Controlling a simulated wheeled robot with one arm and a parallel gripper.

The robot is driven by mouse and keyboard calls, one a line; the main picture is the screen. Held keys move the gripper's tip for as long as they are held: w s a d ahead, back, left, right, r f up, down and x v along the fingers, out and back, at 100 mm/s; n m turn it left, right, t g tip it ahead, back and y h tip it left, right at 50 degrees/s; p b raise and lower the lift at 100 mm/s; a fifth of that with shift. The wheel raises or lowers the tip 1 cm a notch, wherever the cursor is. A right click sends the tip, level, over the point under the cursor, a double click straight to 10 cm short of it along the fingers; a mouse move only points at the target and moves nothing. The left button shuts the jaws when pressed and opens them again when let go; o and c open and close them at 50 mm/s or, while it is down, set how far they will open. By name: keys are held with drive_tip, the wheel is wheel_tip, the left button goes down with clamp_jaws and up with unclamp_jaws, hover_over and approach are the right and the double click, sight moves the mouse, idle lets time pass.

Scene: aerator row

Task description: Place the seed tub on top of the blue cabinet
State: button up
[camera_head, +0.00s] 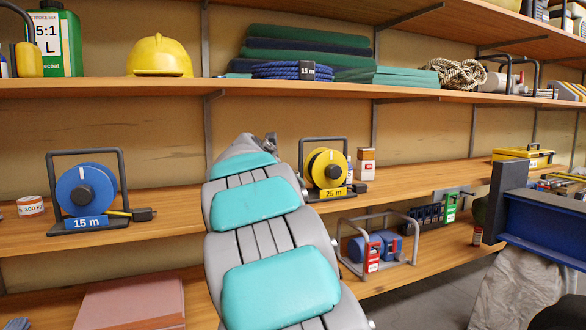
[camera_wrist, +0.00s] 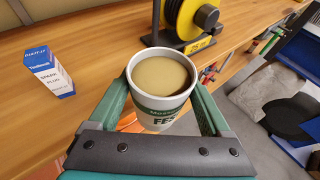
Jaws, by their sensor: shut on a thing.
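My gripper (camera_wrist: 165,105) is shut on a white tub (camera_wrist: 158,108) with a green label and a pale tan fill, in the wrist view. The tub is upright between the two green fingers, and its open top faces the camera. Only part of the label shows, so I cannot read it fully. In the head view my grey and teal arm reaches toward the middle shelf and hides the gripper and tub. I cannot make out a blue cabinet for certain; a dark blue metal structure (camera_head: 545,232) stands at the right edge.
A yellow cable reel (camera_head: 326,168) stands on the middle shelf right of my arm. A blue reel (camera_head: 86,190) stands left. A spark plug box (camera_wrist: 48,75) is left of the tub. A grey sack (camera_head: 520,290) is low at right. The upper shelf (camera_head: 400,93) overhangs.

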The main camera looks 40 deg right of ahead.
drive_tip(key=a+f+n+y, duration=0.7)
drive_tip(key=a+f, duration=0.4)
drive_tip(key=f, duration=0.4)
drive_tip(key=a+f+n+y, duration=0.7)
drive_tip(key=a+f, duration=0.4)
drive_tip(key=f, duration=0.3)
drive_tip(key=s+a+f+n+y, duration=0.1)
drive_tip(key=a+f+n+y, duration=0.6)
drive_tip(key=a+f, duration=0.5)
wheel_tip(320, 180, down, 4)
drive_tip(key=shift+r+y, duration=0.2)
drive_tip(key=shift+y, duration=0.2)
drive_tip(key=shift+d, duration=0.1)
drive_tip(key=shift+s, duration=0.2)
